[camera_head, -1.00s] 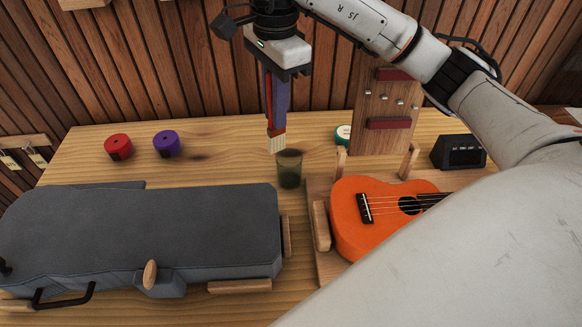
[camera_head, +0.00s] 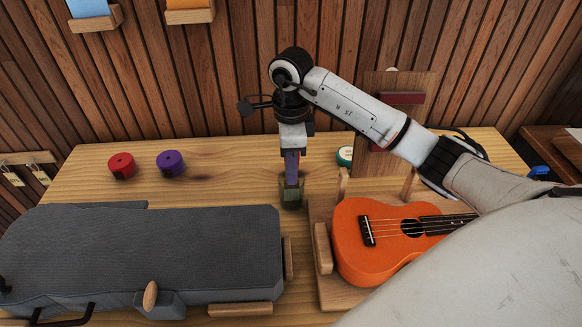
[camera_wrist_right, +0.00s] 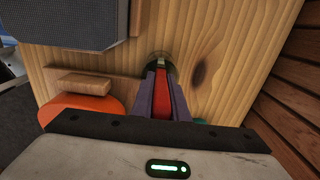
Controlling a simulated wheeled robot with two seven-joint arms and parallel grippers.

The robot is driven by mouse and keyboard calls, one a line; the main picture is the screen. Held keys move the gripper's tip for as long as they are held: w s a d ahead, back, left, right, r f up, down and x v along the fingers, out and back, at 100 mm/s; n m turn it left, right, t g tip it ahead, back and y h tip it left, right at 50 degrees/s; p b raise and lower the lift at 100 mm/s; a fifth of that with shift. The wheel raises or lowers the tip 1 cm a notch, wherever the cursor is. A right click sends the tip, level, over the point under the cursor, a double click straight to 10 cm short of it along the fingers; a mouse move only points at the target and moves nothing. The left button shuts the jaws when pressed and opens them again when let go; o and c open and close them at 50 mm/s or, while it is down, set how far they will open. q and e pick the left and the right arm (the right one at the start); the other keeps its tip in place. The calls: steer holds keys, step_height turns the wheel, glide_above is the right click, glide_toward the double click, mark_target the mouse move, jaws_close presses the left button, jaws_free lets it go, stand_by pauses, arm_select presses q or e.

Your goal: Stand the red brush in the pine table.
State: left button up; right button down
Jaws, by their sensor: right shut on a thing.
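The red brush (camera_wrist_right: 162,102) shows in the right wrist view between the two purple fingers of my right gripper (camera_head: 291,180), which is shut on it. The brush points down, its lower end at the mouth of a small dark green glass (camera_head: 291,200). The glass also shows in the right wrist view (camera_wrist_right: 160,57). In the head view the fingers hide most of the brush, and I cannot tell whether the bristles touch the bottom. The glass stands on the pine table (camera_head: 225,165). My left gripper is not in view.
A grey instrument case (camera_head: 150,250) lies left of the glass, and an orange ukulele (camera_head: 375,245) lies in a wooden cradle to its right. Red (camera_head: 121,165) and purple (camera_head: 170,163) rolls stand at the back left. A green-and-white roll (camera_head: 345,156) is behind the glass.

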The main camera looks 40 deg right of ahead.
steer(key=shift+f, duration=0.15)
steer(key=shift+f, duration=0.15)
steer(key=c, duration=2)
jaws_free()
step_height(320, 180, up, 12)
steer(key=shift+r, duration=0.2)
